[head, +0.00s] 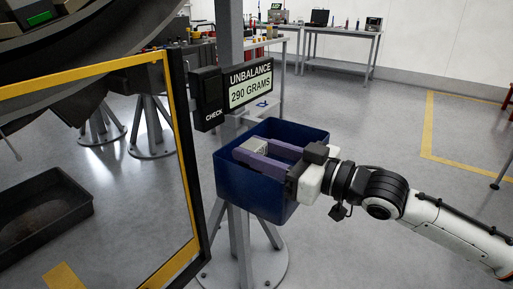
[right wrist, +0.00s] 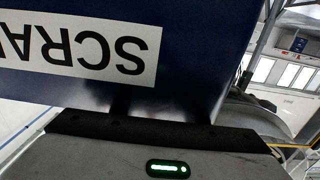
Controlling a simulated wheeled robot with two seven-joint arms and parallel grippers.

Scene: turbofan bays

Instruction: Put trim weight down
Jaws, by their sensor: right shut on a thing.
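My right gripper (head: 252,151) reaches in from the right over a dark blue bin (head: 243,200). Its two long purple fingers lie inside the bin's outline, at about rim height in the picture. A small pale grey block, the trim weight (head: 256,146), is held between the fingers near their tips. Its lower side is hidden by the near finger. I cannot tell how far it is above the bin floor. In the right wrist view the bin wall (right wrist: 215,45) carries a white label with upside-down letters "SCRA"; the fingertips and weight are hidden there. My left gripper is not in view.
A display (head: 250,85) reading "UNBALANCE 290 GRAMS" stands on a grey post behind the bin, with a "CHECK" box (head: 208,98) beside it. A yellow-framed clear panel (head: 185,150) stands close left. A black tray (head: 40,215) lies on the floor. The floor at right is open.

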